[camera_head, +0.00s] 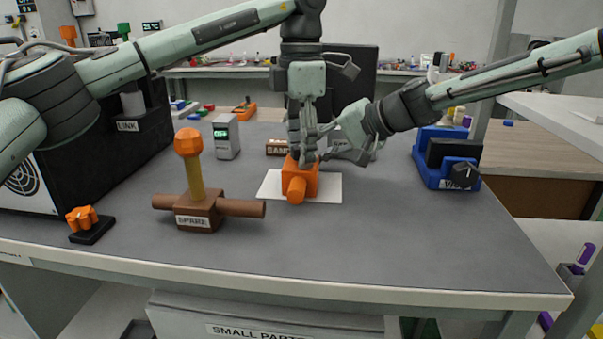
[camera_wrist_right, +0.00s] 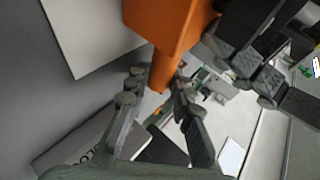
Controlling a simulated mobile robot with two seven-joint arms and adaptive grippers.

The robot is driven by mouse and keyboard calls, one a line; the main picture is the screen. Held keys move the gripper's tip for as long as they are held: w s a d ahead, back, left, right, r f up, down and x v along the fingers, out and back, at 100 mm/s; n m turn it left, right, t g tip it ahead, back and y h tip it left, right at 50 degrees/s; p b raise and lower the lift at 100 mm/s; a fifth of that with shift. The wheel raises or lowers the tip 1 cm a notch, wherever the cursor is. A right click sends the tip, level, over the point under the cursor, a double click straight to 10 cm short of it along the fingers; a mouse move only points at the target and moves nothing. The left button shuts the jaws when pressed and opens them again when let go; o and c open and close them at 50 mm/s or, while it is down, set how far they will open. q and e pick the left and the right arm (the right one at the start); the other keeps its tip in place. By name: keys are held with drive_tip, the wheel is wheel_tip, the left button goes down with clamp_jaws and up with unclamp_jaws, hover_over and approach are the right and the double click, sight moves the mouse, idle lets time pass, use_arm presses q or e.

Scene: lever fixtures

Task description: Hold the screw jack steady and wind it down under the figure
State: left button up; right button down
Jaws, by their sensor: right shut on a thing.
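The screw jack is an orange block (camera_head: 308,180) with a round orange stub facing front, on a white sheet (camera_head: 330,190). My left gripper (camera_head: 308,158) points down at its top, its fingers against or close beside the block; I cannot tell how far they are closed. My right gripper (camera_head: 325,132) reaches in from the right behind the jack. In the right wrist view its fingers (camera_wrist_right: 160,95) are shut on an orange bar (camera_wrist_right: 165,68) that sticks out of the block. A small grey box with a green display (camera_head: 222,132) stands behind left; its figure is too small to read.
A brown fixture marked SPARE (camera_head: 200,222) with an orange-knobbed lever stands front left. A small orange knob on a black base (camera_head: 90,225) is further left. A blue fixture (camera_head: 445,160) is at right. The front right of the table is clear.

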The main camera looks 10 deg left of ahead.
drive_tip(key=shift+a, duration=0.1)
idle(0.3)
use_arm(q)
drive_tip(key=shift+r, duration=2.6)
drive_tip(key=shift+r, duration=0.25)
use_arm(e)
drive_tip(key=shift+w, duration=0.1)
use_arm(q)
wheel_tip(320, 180, up, 12)
drive_tip(key=shift+f, duration=0.25)
use_arm(e)
drive_tip(key=c, duration=1.3)
unclamp_jaws()
